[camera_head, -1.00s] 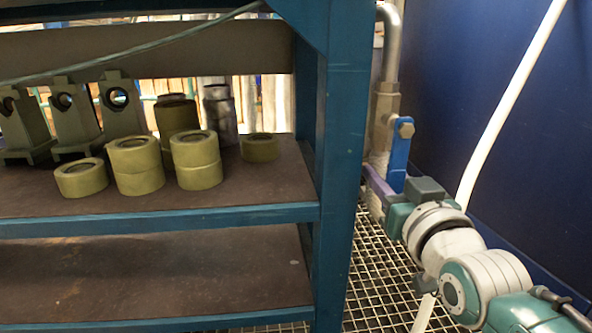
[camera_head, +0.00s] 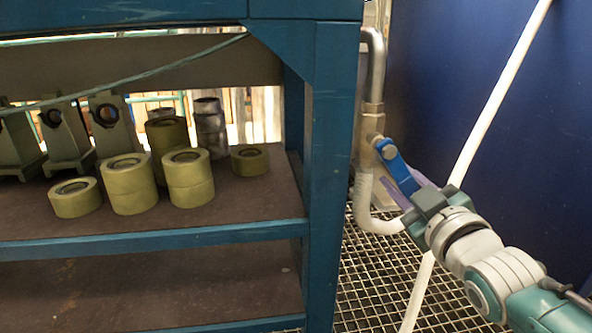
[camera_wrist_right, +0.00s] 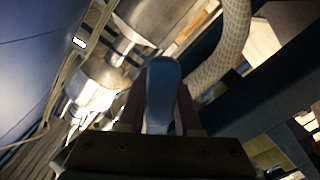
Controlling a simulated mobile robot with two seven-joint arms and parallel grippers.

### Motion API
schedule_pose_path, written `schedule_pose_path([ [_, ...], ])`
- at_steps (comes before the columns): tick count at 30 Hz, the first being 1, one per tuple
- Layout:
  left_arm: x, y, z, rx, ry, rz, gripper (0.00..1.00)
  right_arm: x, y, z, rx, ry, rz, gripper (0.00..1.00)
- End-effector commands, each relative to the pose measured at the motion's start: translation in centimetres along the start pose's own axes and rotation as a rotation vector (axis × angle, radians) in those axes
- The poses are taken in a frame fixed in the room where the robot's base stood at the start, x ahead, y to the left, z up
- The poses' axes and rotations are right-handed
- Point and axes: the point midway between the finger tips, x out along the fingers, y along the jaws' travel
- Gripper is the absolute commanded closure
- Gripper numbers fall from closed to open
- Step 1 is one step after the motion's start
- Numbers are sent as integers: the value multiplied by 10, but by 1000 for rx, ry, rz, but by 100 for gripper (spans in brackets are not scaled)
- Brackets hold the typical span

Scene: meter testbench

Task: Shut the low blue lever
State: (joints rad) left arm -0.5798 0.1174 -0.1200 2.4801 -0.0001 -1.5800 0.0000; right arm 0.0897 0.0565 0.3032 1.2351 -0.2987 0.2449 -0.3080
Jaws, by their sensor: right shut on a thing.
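The blue lever (camera_head: 398,166) is on a metal valve (camera_head: 372,125) in the pipe to the right of the blue rack. It slants down to the right from its pivot. My right gripper (camera_head: 412,192) is shut on the lever's lower part, its purple fingers on either side. In the right wrist view the blue lever (camera_wrist_right: 162,92) stands between the two fingers (camera_wrist_right: 160,110), with the metal valve and pipe behind it. My left gripper is not in view.
A blue rack (camera_head: 328,170) holds several olive rings (camera_head: 128,185) and stands close to the left of the valve. A white hose (camera_head: 490,110) runs down beside my right arm. A blue wall is at the right, a grated floor (camera_head: 375,285) below.

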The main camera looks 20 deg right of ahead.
Motion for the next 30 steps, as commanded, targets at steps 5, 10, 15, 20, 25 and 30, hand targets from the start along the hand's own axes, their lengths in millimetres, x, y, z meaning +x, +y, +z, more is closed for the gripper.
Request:
schedule_pose_path([
  [5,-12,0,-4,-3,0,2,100,0,17,-4,-173,0,1,100],
  [10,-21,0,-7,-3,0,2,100,0,30,-7,-335,1,1,100],
  [15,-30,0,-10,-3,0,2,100,0,42,-12,-494,1,2,100],
  [20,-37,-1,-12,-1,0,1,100,0,52,-19,-637,1,2,100],
  [25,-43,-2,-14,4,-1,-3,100,0,60,-25,-766,1,2,100],
  [30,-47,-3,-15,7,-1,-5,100,0,65,-31,-863,3,3,100],
])
